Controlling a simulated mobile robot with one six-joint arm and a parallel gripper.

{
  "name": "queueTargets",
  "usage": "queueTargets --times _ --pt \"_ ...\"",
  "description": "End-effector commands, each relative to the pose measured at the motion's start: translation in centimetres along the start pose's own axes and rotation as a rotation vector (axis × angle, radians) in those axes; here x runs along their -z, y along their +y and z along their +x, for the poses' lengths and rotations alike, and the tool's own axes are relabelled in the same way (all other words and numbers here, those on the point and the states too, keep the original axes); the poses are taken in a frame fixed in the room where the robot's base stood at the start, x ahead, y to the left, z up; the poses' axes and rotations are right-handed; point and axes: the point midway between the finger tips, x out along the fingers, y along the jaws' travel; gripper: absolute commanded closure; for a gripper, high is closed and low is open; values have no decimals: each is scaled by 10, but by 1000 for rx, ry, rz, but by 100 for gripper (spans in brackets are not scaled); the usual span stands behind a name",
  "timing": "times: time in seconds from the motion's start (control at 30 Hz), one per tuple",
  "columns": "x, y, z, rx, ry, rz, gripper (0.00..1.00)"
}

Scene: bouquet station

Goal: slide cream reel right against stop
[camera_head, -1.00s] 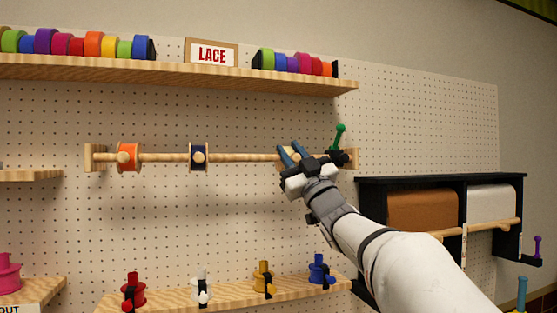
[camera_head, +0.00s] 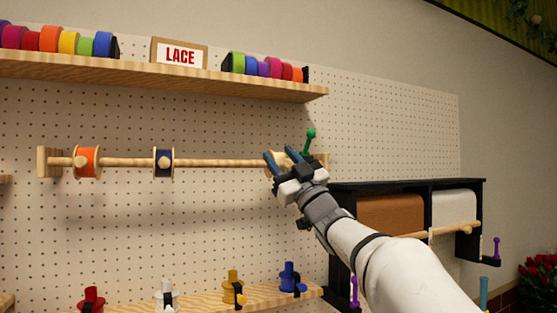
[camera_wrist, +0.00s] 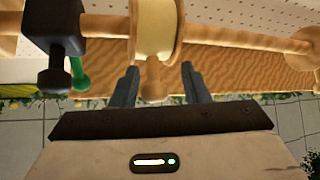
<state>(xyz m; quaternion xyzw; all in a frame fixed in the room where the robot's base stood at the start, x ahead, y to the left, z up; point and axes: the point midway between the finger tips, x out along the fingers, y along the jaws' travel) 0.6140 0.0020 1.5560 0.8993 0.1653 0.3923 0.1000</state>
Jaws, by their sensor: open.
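The cream reel (camera_wrist: 155,28) sits on a wooden rod (camera_head: 220,163) near its right end. In the head view my gripper mostly hides the reel. My gripper (camera_wrist: 160,85) is open. In the wrist view its two fingers stand one on each side of the reel's lower middle, where a rounded wooden knob (camera_wrist: 152,90) shows between them. I cannot tell whether they touch the reel. The black stop (camera_wrist: 52,28) with a green handle (camera_head: 310,138) is at the rod's right end. It appears left of the reel in the wrist view, with a short bare length of rod between them.
An orange reel (camera_head: 88,162) and a navy reel (camera_head: 163,163) are further left on the rod. A shelf (camera_head: 170,78) with ribbon rolls and a LACE sign (camera_head: 180,54) hangs above. Below is a shelf with several coloured spools. A black paper-roll holder (camera_head: 340,235) is at lower right.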

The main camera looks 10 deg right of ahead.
Motion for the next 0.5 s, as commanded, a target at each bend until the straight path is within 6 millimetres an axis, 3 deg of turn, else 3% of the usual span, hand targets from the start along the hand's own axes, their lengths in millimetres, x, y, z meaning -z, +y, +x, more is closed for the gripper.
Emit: queueTargets --times 0.23,0.5 --pt "-1 0 -11 -1 0 -1 58" --pt "-1 -1 -57 -1 -1 -1 58"
